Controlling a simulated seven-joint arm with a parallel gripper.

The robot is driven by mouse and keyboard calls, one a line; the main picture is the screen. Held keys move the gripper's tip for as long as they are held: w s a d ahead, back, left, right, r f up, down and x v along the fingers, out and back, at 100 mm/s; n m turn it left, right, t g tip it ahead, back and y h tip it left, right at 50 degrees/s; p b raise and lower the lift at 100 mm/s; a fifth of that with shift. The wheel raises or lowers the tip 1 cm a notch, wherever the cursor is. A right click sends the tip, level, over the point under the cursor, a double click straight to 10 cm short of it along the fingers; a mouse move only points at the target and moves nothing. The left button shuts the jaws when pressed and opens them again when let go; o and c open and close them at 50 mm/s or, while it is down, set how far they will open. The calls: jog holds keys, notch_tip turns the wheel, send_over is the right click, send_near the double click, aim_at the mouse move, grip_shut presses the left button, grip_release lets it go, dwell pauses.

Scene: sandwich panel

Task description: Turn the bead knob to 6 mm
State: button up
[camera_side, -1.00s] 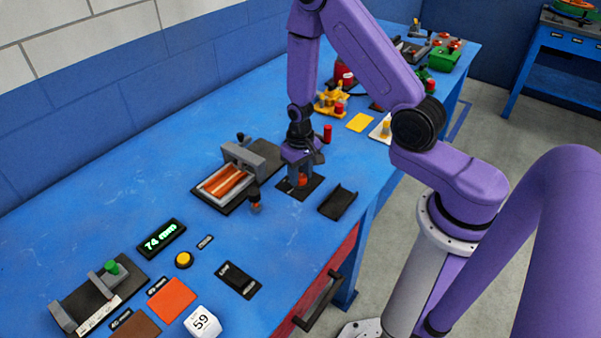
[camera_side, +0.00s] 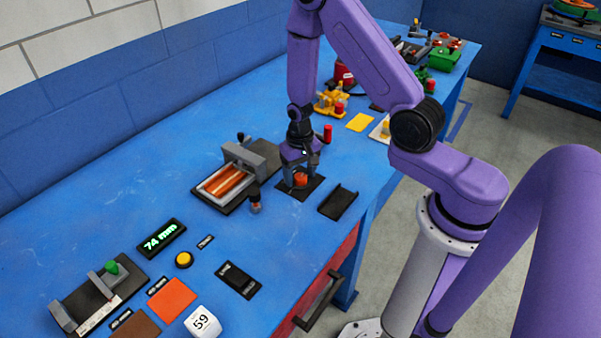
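An orange-red knob (camera_side: 301,180) stands on a small dark plate (camera_side: 289,193) near the middle of the bench. It seems to be the bead knob; no 6 mm mark is legible. My gripper (camera_side: 301,173) points down right at the knob, its dark fingers partly hiding it. I cannot tell whether the fingers grip the knob or stand apart from it. Left of it is a grey press-like fixture (camera_side: 250,160) with an orange-striped tray (camera_side: 228,182). A display (camera_side: 162,238) reads 74 mm in green.
A dark open holder (camera_side: 338,202) lies right of the knob, and a dark-handled lever (camera_side: 254,203) is to its left. A red cylinder (camera_side: 328,133) stands behind.

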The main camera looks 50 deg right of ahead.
aim_at(300, 176)
notch_tip(300, 176, up, 17)
jog(key=shift+r, duration=0.2)
dwell(1.0)
jog(key=shift+s, duration=0.1)
jog(key=s+a+r+n, duration=0.4)
jog(key=s+a+n, duration=0.5)
jog(key=s+r+n, duration=0.2)
jog(key=s+n, duration=0.6)
jog(key=s, duration=0.6)
jog(key=shift+s+a, duration=0.15)
jog(key=shift+s, duration=0.2)
